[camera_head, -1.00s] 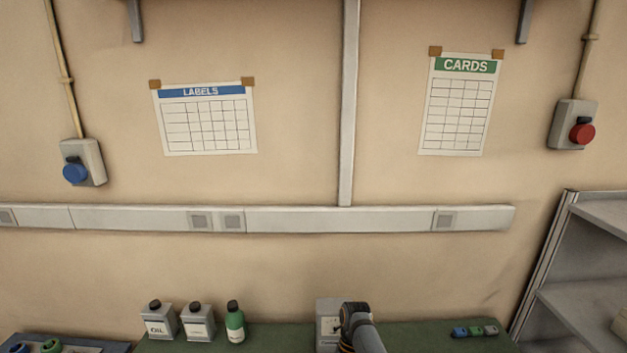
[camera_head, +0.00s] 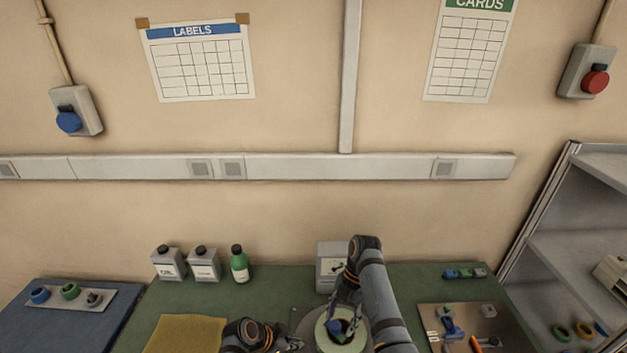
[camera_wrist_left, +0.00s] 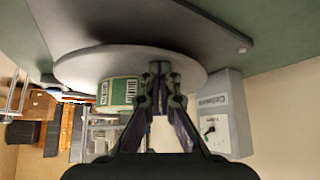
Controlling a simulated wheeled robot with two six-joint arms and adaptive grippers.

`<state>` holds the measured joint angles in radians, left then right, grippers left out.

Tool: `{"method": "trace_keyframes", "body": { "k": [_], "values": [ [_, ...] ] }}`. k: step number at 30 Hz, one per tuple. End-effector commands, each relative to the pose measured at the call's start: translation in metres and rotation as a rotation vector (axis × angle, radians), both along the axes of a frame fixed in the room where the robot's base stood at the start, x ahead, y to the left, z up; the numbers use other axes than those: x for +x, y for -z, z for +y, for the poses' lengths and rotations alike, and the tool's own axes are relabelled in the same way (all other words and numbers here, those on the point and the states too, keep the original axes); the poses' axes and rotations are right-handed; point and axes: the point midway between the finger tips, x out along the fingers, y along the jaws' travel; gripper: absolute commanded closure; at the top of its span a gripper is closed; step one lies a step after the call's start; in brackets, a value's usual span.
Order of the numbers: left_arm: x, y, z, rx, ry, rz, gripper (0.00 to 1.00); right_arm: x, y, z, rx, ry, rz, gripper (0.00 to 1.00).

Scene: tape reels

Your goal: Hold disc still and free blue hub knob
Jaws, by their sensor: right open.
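The pale disc (camera_head: 356,340) lies on a grey base at the front of the green bench in the head view. The blue hub knob (camera_head: 334,326) is near its middle, partly hidden by my right gripper (camera_head: 344,310), which points down over it with jaws open. My left gripper (camera_head: 292,345) is low at the disc's left side. In the left wrist view the disc (camera_wrist_left: 85,68) shows large with a green-labelled roll (camera_wrist_left: 119,92) against it. My left fingertips (camera_wrist_left: 160,70) are close together and overlap the disc; whether they grip its edge is unclear.
A grey box with a dial (camera_head: 328,262) stands behind the disc. Oil cans (camera_head: 168,264) and a green bottle (camera_head: 239,264) stand at the back left. A yellow cloth (camera_head: 186,334) lies left, a tool tray (camera_head: 462,318) right. Shelves (camera_head: 575,255) stand far right.

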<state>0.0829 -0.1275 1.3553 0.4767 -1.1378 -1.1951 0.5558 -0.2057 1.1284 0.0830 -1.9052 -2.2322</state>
Motion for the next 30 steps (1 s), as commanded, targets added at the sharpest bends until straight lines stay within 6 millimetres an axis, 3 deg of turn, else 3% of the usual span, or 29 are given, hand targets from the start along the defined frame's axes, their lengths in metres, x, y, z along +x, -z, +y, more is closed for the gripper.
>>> {"method": "trace_keyframes", "body": {
  "k": [6,10,18,30],
  "values": [
    [-0.004,0.005,0.001,0.007,0.002,0.011,1.0,0.007,-0.001,0.005,0.032,0.539,-0.004,0.47],
    [-0.004,0.005,0.001,0.006,0.003,0.011,1.0,0.009,-0.005,0.007,0.058,0.729,0.014,0.47],
    [-0.004,0.006,0.001,0.006,0.003,0.011,1.0,0.01,-0.005,0.007,0.07,0.812,0.026,0.47],
    [-0.004,0.006,0.001,0.006,0.003,0.011,1.0,0.009,0.034,0.007,0.067,0.809,0.027,0.47]
  ]
}}
